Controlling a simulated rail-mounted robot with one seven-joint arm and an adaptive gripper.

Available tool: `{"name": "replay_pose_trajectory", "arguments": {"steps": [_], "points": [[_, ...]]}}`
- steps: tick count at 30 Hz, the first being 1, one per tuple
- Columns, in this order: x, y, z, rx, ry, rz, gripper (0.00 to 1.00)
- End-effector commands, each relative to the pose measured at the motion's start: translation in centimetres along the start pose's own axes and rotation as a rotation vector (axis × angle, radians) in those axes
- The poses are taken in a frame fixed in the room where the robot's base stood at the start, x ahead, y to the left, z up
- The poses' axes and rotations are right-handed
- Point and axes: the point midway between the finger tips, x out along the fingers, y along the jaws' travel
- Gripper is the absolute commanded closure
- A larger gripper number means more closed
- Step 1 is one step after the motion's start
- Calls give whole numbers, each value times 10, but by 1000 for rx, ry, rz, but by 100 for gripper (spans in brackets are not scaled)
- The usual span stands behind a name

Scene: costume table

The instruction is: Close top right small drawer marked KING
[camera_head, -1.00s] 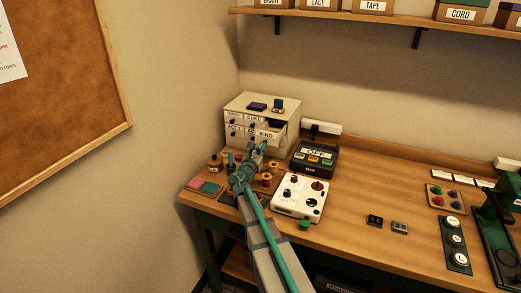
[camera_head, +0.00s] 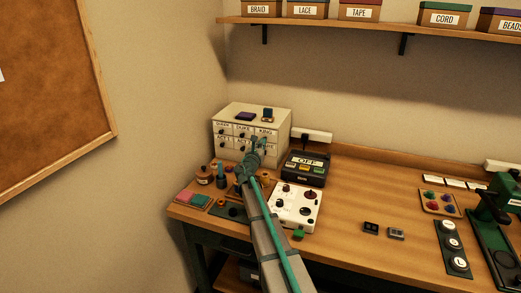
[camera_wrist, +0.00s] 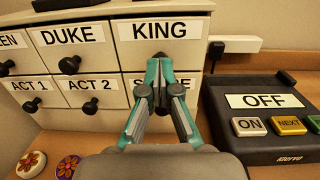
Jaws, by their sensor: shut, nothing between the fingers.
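The KING drawer (camera_wrist: 196,48) is at the top right of the beige small-drawer cabinet (camera_head: 280,117). Its front looks level or nearly level with the DUKE drawer (camera_wrist: 90,50) beside it; I cannot tell whether a small gap is left. My gripper (camera_wrist: 160,62) is shut and empty, its fingertips at the middle of the KING front, below the label. They hide most of the drawer's dark knob and seem to touch it. In the head view my gripper (camera_head: 257,146) is in front of the cabinet's right side and covers part of the lower right drawer.
A black box labelled OFF (camera_wrist: 264,101) with buttons stands close to the right. A white control panel (camera_head: 302,197) lies nearer. Spools and round buttons (camera_wrist: 31,164) lie to the left below the cabinet. Two small items rest on the cabinet top.

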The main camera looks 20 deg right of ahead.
Motion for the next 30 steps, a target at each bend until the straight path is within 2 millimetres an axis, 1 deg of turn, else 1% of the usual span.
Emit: {"name": "replay_pose_trajectory", "arguments": {"steps": [1, 8, 11, 14, 17, 20, 24, 30], "points": [[4, 0, 3, -2, -4, 0, 100], [5, 1, 4, -3, -5, -1, 100], [2, 1, 4, -3, -6, 0, 100], [-7, 0, 4, -3, -6, 0, 100], [-23, 0, 3, -2, -5, 1, 100], [-43, -2, 2, -2, -4, 0, 100], [-75, -2, -1, 0, -3, 1, 100], [-113, -2, 0, 0, -2, 1, 100]]}}
